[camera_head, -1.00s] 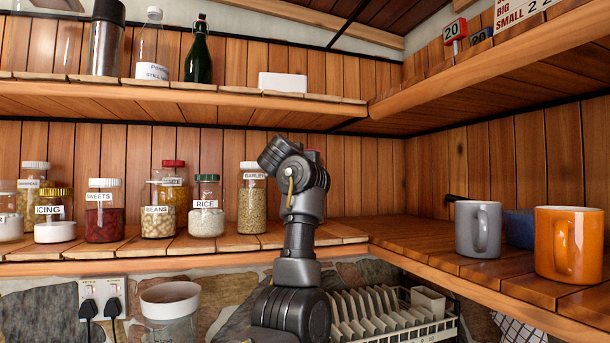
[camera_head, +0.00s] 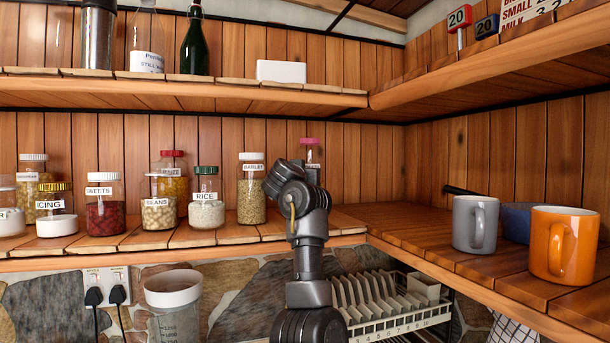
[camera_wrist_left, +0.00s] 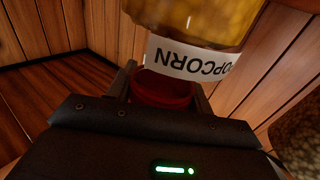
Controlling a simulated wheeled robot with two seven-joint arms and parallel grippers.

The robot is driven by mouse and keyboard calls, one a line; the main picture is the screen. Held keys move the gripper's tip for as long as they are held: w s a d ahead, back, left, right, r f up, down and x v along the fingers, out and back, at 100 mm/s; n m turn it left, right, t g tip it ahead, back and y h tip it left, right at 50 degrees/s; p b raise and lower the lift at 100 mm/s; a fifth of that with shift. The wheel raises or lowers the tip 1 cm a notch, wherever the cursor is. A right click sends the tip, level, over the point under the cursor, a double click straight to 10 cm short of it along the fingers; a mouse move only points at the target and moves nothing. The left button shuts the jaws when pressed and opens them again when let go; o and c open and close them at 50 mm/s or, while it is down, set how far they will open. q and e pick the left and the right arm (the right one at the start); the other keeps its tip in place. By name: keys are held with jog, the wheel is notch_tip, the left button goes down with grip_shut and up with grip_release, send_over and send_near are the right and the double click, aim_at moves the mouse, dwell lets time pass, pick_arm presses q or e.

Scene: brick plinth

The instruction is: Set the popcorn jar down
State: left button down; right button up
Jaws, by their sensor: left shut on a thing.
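The popcorn jar shows close up in the left wrist view (camera_wrist_left: 196,25), with yellow contents, a white POPCORN label and a red lid. My left gripper (camera_wrist_left: 163,88) is shut on its red lid. In the head view the jar (camera_head: 310,152) shows only its pinkish-red lid and upper part behind my left arm, over the right part of the lower shelf (camera_head: 220,236). The arm hides the rest, so I cannot tell whether its base touches the boards. My right gripper is not in view.
The barley jar (camera_head: 251,195) stands just left of my wrist, with the rice jar (camera_head: 206,208) and several other jars farther left. A grey mug (camera_head: 474,223) and an orange mug (camera_head: 562,243) stand on the right shelf. The shelf corner between is clear.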

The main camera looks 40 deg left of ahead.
pick_arm(q)
jog(key=shift+s, duration=0.1)
jog(key=shift+f, duration=0.1)
jog(key=c, duration=0.6)
grip_release()
jog(key=shift+r, duration=0.2)
jog(key=shift+s+d+f, duration=0.1)
jog(key=shift+s, duration=0.1)
jog(key=b+v, duration=0.8)
jog(key=v, duration=0.3)
jog(key=shift+s+d+b, duration=0.15)
jog(key=shift+s+b, duration=0.1)
jog(key=shift+b, duration=0.1)
